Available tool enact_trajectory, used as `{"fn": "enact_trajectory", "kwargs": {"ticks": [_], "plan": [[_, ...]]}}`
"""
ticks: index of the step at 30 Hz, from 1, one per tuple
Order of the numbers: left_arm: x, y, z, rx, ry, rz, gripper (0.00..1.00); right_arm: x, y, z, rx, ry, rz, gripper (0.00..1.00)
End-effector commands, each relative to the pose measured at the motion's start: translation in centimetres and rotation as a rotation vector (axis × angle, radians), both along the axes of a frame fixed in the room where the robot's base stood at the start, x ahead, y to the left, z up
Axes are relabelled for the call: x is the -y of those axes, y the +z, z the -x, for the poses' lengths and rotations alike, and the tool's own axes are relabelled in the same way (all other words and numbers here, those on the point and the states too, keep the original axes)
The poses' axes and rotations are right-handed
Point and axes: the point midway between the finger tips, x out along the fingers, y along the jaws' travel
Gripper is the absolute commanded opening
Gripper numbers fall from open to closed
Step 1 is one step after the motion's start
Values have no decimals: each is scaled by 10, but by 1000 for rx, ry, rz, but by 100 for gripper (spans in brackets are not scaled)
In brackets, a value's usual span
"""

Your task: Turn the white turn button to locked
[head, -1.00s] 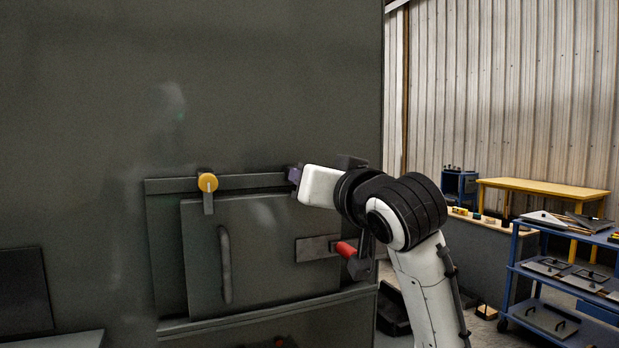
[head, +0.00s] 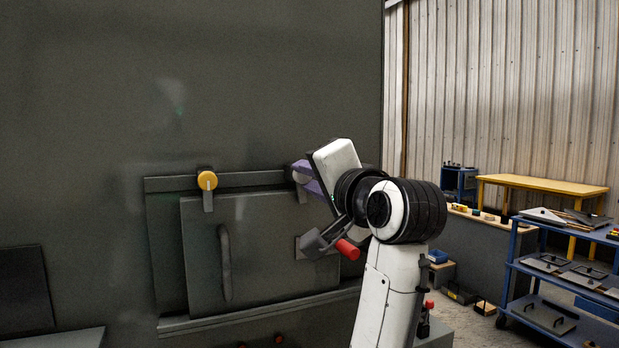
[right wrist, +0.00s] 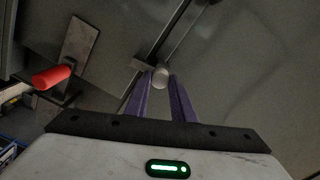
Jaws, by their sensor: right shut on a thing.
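The white turn button (head: 301,177) sits on the frame at the upper right corner of the grey door (head: 265,245). A short grey bar hangs down below its round knob in the head view. My right gripper (head: 304,178) has purple fingers and is shut on the white knob, with the gripper body tilted. The right wrist view shows the white knob (right wrist: 160,77) between the fingertips (right wrist: 160,82). The fingers partly hide the knob in the head view. My left gripper is not in view.
A yellow turn button (head: 207,181) with its bar down is at the door's upper left. A red-handled lever (head: 347,249) is close below my right gripper; it also shows in the right wrist view (right wrist: 52,77). A blue cart (head: 560,265) stands at right.

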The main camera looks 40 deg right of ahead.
Motion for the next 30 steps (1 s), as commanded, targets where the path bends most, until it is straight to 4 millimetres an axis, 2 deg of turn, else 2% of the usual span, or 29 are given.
{"fn": "enact_trajectory", "kwargs": {"ticks": [10, 26, 27, 30], "plan": [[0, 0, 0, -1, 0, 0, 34, 1, 0, 0, 31, -2, -130, 0], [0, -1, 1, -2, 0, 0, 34, 1, 0, 0, 36, -3, -150, 0], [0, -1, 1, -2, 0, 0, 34, 1, 0, 0, 36, -3, -150, 27], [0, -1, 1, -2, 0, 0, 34, 1, 0, 0, 36, -2, -149, 41]]}}
